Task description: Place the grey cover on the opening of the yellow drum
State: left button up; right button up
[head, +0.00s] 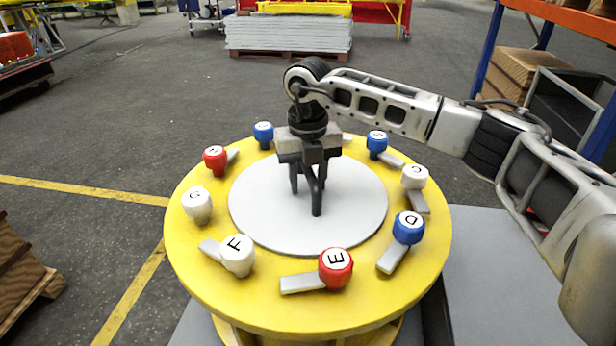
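The round grey cover (260,215) lies at the centre of the yellow drum's top (200,265), inside a ring of knobs. It looks level and flush, but I cannot tell if it touches the drum all round. The opening is hidden under it. My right gripper (306,185) points down over the cover's middle. Dark prongs reach to the cover there; I cannot separate fingers from a possible handle, or tell whether the gripper is shut. My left gripper is out of view.
Lettered knobs with grey clamp bars ring the cover, including red E (336,268), white F (237,255) and blue D (408,228). Some bars lie along the rim. A shelf rack with boxes (525,75) stands at right, stacked sheets (288,34) behind. Floor at left is mostly clear.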

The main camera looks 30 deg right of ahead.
notch_tip(320, 180, up, 12)
jog(key=shift+r+b, duration=0.1)
jog(key=shift+b, duration=0.35)
dwell(0.5)
